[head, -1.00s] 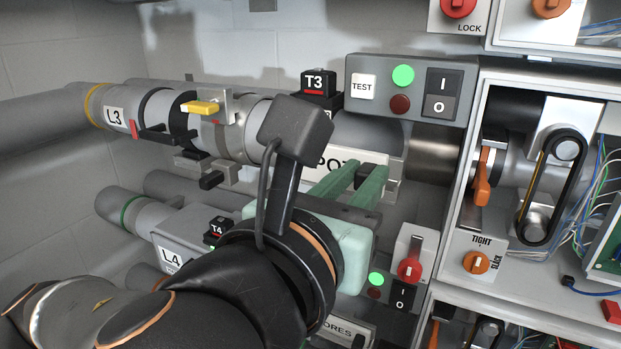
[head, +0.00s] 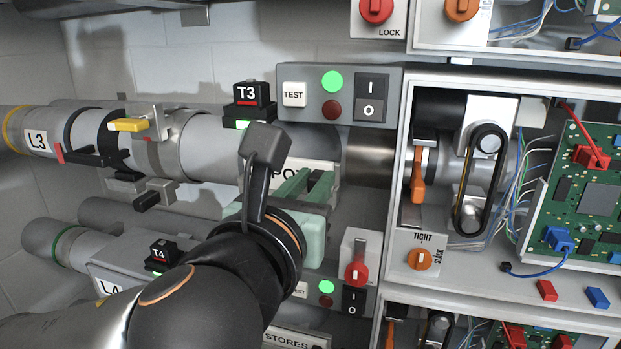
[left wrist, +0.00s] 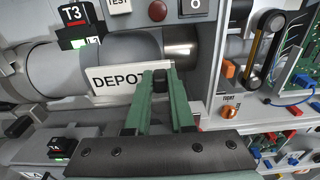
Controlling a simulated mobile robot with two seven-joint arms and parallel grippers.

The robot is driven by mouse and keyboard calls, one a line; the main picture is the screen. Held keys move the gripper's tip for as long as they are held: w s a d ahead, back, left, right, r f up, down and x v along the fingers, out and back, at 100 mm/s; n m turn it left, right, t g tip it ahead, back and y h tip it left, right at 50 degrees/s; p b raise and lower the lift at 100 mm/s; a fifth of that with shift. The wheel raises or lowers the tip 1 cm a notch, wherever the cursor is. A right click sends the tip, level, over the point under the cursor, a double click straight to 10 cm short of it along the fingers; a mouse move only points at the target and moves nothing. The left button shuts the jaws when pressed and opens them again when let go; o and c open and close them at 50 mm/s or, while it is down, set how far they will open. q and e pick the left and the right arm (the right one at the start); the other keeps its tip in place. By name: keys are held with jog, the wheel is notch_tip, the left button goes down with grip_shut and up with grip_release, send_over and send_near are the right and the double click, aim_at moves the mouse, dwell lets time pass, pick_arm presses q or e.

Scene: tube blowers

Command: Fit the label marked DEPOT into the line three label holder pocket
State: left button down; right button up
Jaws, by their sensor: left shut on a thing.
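The white label marked DEPOT (left wrist: 112,81) is in front of the grey line three pipe (left wrist: 95,62), below the T3 box. In the head view the label (head: 283,174) is partly hidden by my arm and fingers. In the head view the left gripper (head: 312,178) reaches in from the lower left. The holder pocket is hidden behind the label and fingers, so I cannot tell whether the label is seated. My right gripper is not in view.
The T3 box (head: 248,94) and the TEST switch panel (head: 338,94) are just above. A red-knob switch (head: 357,262) stands below right. An open cabinet with a belt drive (head: 481,180) is to the right. A STORES label (head: 292,340) is lower down.

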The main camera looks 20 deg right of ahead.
pick_arm(q)
jog(key=shift+f, duration=0.45)
dwell(0.6)
jog(key=c, duration=0.7)
grip_release()
jog(key=b+v, duration=0.2)
jog(key=v, duration=1)
jog(key=shift+s, duration=0.3)
jog(key=shift+a, duration=0.15)
